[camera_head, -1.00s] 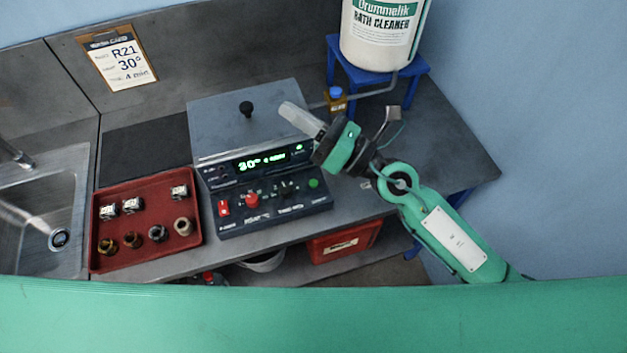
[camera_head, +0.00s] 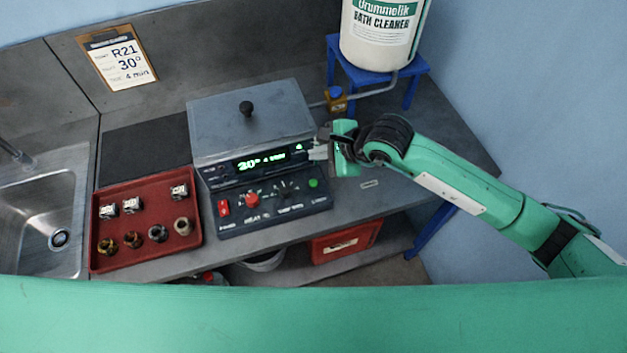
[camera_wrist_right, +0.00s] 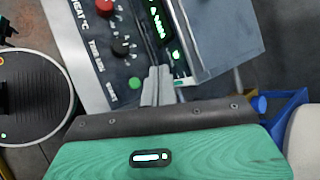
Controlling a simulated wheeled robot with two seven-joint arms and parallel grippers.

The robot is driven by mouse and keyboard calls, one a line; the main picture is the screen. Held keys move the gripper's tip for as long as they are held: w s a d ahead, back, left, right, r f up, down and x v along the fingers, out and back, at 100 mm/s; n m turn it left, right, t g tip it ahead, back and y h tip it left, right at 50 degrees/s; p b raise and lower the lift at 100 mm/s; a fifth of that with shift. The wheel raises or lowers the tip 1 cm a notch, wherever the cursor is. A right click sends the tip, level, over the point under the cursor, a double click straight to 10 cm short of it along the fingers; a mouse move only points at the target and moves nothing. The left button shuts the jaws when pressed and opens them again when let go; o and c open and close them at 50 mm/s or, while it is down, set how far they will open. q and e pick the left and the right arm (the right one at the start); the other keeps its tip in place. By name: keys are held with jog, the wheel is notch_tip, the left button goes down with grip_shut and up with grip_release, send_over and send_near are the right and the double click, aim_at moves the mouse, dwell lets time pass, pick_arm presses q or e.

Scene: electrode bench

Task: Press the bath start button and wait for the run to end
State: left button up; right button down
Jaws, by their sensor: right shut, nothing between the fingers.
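The grey bath unit (camera_head: 250,120) has a closed lid with a black knob. Its lit green display (camera_head: 262,161) reads 30° and what looks like 4 min. A green button (camera_head: 314,183) is at the right end of the sloped control panel, and it also shows in the right wrist view (camera_wrist_right: 134,83). My right gripper (camera_head: 318,152) is shut and empty at the unit's right front, by the display's right end. In the right wrist view its fingertips (camera_wrist_right: 158,72) are beside the green button, seemingly apart from it. My left gripper is out of view.
The panel also has a red switch (camera_head: 223,208), a red knob (camera_head: 252,199) and a black knob (camera_head: 283,189). A red tray (camera_head: 140,225) with several small parts lies left.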

jog(key=shift+f, duration=0.1)
jog(key=b, duration=0.4)
send_over(313, 183)
jog(key=d, duration=0.1)
notch_tip(313, 183, down, 8)
jog(key=shift+s+d+r, duration=0.1)
jog(key=shift+s+r, duration=0.05)
jog(key=shift+r, duration=0.05)
jog(key=shift+f+b, duration=0.55)
jog(key=shift+b, duration=0.15)
dwell(1.2)
jog(key=shift+f+b, duration=0.35)
jog(key=shift+b, duration=0.3)
jog(key=shift+f+b, duration=0.5)
jog(key=shift+b, duration=0.1)
dwell(0.5)
jog(key=shift+r, duration=0.9)
